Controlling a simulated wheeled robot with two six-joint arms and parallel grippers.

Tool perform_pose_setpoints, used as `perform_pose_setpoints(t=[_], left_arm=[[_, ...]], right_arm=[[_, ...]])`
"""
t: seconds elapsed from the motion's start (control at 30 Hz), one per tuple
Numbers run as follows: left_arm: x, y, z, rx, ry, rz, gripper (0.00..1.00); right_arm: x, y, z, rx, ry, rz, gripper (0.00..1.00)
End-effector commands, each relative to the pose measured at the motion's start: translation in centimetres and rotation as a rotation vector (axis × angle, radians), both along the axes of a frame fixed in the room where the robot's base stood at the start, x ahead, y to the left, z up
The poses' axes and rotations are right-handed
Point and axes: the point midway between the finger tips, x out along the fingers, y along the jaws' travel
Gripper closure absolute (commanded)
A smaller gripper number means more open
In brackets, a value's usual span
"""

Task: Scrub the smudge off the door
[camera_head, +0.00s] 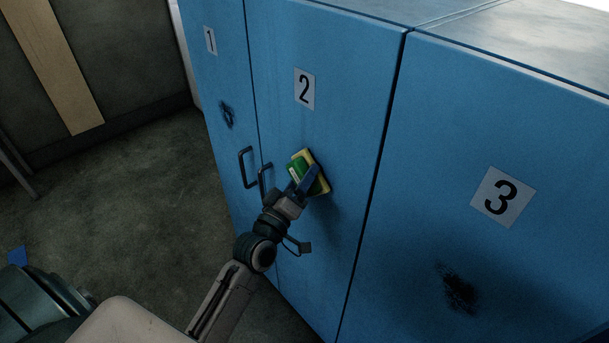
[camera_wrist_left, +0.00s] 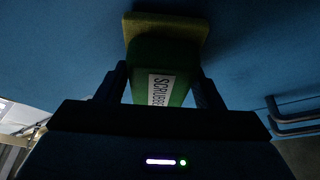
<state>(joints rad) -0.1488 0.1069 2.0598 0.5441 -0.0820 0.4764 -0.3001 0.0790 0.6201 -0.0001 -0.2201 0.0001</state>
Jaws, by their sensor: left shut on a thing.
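A blue cabinet has doors labelled 1, 2 and 3. My left gripper (camera_head: 304,183) is shut on a green scrubber (camera_head: 298,166) with a yellow pad and holds it at door 2 (camera_head: 340,120), below the number. In the left wrist view the scrubber (camera_wrist_left: 160,75) sits between the fingers, its pad at the blue surface; whether it presses cannot be told. No smudge shows on door 2 around the scrubber; the area behind it is hidden. Dark smudges show on door 1 (camera_head: 227,114) and on door 3 (camera_head: 461,290). My right gripper is not in view.
Two dark handles stick out near the seam of doors 1 and 2, the door 1 handle (camera_head: 246,167) and the door 2 handle (camera_head: 264,181), close to my left gripper. The grey floor (camera_head: 130,200) left of the cabinet is mostly clear.

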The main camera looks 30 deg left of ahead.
Motion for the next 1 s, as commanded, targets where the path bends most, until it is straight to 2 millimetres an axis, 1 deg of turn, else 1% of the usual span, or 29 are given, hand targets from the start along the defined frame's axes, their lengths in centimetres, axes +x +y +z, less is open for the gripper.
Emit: perform_pose_setpoints(t=[0.03, 0.43, 0.6, 0.87, 1.0], left_arm=[[-0.6, 0.2, 0.2, 0.001, 0.002, -0.001, 0.64], [-4.1, 1.7, 0.2, 0.002, 0.000, 0.000, 0.64], [-4.6, 1.9, 0.1, 0.001, 0.001, 0.000, 0.64], [-4.7, 1.9, 0.1, 0.001, 0.000, 0.000, 0.64], [-5.2, 2.1, 0.2, 0.002, 0.000, 0.000, 0.64]], right_arm=[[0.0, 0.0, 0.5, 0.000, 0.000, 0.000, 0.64], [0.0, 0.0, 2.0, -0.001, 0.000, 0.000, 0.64], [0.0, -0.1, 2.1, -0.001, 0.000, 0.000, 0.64], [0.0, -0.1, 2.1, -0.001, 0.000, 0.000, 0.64], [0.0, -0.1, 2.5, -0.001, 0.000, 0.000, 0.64]])
